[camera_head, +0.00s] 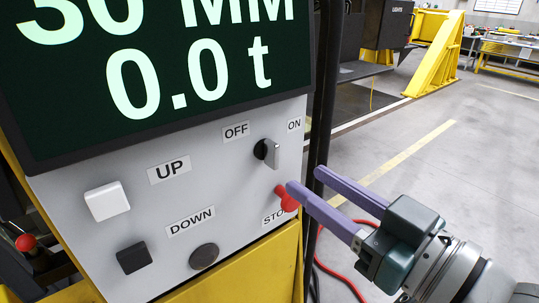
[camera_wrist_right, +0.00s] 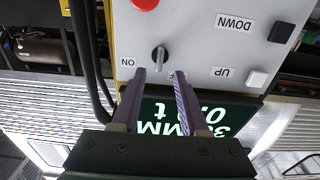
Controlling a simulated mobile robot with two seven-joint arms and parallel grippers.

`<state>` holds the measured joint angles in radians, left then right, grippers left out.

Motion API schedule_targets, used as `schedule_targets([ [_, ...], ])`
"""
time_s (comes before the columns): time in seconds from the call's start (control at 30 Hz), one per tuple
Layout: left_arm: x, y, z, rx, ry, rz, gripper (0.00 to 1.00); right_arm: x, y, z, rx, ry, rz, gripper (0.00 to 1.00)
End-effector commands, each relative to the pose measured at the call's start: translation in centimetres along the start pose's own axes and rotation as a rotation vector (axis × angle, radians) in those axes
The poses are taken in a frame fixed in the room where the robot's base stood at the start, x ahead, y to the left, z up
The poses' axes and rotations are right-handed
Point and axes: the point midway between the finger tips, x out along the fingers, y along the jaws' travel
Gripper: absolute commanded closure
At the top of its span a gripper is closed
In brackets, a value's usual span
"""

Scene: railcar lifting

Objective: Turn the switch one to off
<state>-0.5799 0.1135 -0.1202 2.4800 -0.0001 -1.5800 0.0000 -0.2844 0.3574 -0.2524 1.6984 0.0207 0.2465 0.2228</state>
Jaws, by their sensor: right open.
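The switch (camera_head: 268,153) is a small rotary knob with a dark base and a grey handle, on a light grey control panel (camera_head: 235,185). It sits between the OFF label (camera_head: 237,131) and the ON label (camera_head: 294,124). I cannot tell for sure which label it points to. My right gripper (camera_head: 305,179) is open and empty, its two purple fingers apart, below and right of the switch in the head view. In the right wrist view the switch (camera_wrist_right: 159,57) shows just beyond and between the fingertips (camera_wrist_right: 160,72), apparently apart from them. My left gripper is not in view.
A red STOP button (camera_head: 287,198) is close to the fingers, partly hidden. A white UP button (camera_head: 106,201), a dark square button (camera_head: 134,257) and a dark round button (camera_head: 204,256) are left. A display (camera_head: 150,75) juts above. Floor (camera_head: 420,180) at right is open.

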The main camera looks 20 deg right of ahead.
Motion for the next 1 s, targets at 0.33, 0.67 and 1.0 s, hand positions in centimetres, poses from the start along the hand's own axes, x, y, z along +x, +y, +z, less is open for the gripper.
schedule_targets([
  [0.33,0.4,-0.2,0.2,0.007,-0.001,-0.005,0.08,-2.8,0.0,-0.1,-0.001,0.002,-0.001,0.56],
  [0.67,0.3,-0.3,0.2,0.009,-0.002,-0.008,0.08,-2.7,0.0,-0.1,-0.001,0.002,-0.001,0.56],
  [1.0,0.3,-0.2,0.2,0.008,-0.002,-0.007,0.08,-3.4,-0.3,3.1,0.012,-0.307,0.09,0.56],
])
